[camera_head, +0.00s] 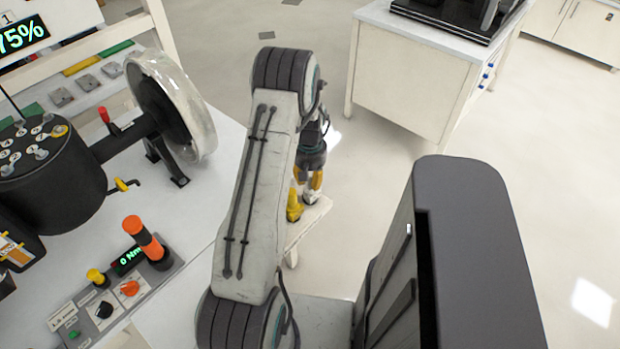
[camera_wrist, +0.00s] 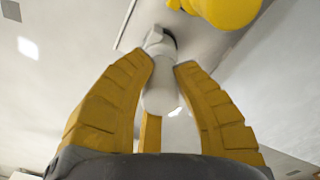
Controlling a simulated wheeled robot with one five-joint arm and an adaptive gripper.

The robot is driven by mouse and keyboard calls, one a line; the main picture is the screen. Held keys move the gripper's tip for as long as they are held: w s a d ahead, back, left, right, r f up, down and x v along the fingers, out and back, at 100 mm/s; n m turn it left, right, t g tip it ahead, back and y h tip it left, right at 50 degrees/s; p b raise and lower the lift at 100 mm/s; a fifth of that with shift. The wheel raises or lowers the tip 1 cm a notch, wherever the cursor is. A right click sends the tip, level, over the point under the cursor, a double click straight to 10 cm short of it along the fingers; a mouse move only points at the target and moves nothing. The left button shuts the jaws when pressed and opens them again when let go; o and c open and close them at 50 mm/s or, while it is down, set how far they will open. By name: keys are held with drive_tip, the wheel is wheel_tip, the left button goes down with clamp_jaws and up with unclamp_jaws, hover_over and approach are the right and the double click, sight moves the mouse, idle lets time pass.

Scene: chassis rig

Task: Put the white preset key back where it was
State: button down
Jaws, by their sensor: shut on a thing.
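In the wrist view the white preset key (camera_wrist: 160,97) is between the yellow fingers of my gripper (camera_wrist: 164,66), which is shut on it. Its narrower far end lies at a small dark opening (camera_wrist: 169,44) in a pale plate (camera_wrist: 136,24). I cannot tell whether the end is inside the opening or just over it. In the head view my gripper (camera_head: 311,184) points down over a small white shelf (camera_head: 309,217); the white key cannot be made out there, and my arm hides part of the shelf.
A yellow key-like piece (camera_head: 294,206) stands on the shelf beside my gripper; it also shows in the wrist view (camera_wrist: 226,8). The bench at left bears a black drum (camera_head: 60,185), a wheel (camera_head: 180,105) and a control box (camera_head: 110,300). A white cabinet (camera_head: 410,80) stands beyond.

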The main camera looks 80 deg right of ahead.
drive_tip(key=shift+f, duration=0.1)
drive_tip(key=shift+f, duration=0.1)
drive_tip(key=c, duration=1.1)
unclamp_jaws()
wheel_tip(320, 180, up, 12)
drive_tip(key=shift+r+b, duration=0.2)
drive_tip(key=shift+b, duration=0.15)
